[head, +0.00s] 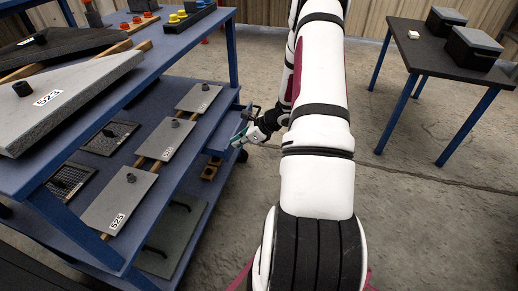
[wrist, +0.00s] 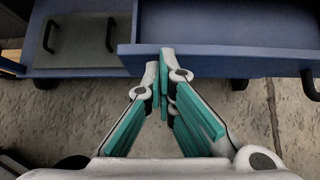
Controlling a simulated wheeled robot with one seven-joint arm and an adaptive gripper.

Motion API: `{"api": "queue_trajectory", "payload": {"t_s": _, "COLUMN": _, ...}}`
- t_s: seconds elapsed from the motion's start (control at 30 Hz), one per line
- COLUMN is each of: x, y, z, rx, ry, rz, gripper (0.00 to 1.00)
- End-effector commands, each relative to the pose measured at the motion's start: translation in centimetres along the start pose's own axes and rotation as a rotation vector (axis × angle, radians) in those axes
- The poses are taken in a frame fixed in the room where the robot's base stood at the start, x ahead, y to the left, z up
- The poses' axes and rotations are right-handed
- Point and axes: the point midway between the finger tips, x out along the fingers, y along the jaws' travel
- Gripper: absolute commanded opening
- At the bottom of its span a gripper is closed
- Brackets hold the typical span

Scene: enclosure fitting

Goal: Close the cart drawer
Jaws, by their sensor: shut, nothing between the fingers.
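The cart (head: 228,50) is a blue, multi-shelf frame on the left in the head view. Its blue drawer (head: 219,142) sticks out from the cart's right side, partly hidden by my gripper. In the wrist view the drawer front (wrist: 240,62) runs across the upper right, with the drawer's empty grey-blue inside behind it; the drawer stands open. A black handle (wrist: 309,85) shows at the right edge. My gripper (head: 240,139) is shut and empty. In the wrist view its fingertips (wrist: 167,58) overlap the left part of the drawer front; I cannot tell whether they touch it.
Grey panels with black knobs (head: 120,201) lie on the cart's shelves. A lower shelf with a handled grey panel (wrist: 82,45) shows left of the drawer. A dark table (head: 430,55) with boxes stands at the back right. The concrete floor between is clear.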

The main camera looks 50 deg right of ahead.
Motion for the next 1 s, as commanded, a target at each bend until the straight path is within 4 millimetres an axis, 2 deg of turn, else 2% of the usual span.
{"api": "queue_trajectory", "payload": {"t_s": 0.03, "x": 1.1, "y": 0.1, "z": 0.8, "rx": -0.006, "ry": 0.002, "rz": 0.003, "gripper": 0.00}}
{"api": "queue_trajectory", "payload": {"t_s": 0.1, "x": 2.2, "y": 0.1, "z": 1.9, "rx": -0.004, "ry": 0.001, "rz": 0.003, "gripper": 0.00}}
{"api": "queue_trajectory", "payload": {"t_s": 0.33, "x": 4.3, "y": 0.0, "z": 4.1, "rx": -0.002, "ry": 0.003, "rz": 0.001, "gripper": 0.00}}
{"api": "queue_trajectory", "payload": {"t_s": 0.57, "x": 4.9, "y": -0.1, "z": 4.7, "rx": 0.001, "ry": 0.003, "rz": -0.001, "gripper": 0.00}}
{"api": "queue_trajectory", "payload": {"t_s": 1.0, "x": 4.7, "y": -0.2, "z": 4.6, "rx": -0.001, "ry": 0.002, "rz": -0.001, "gripper": 0.00}}
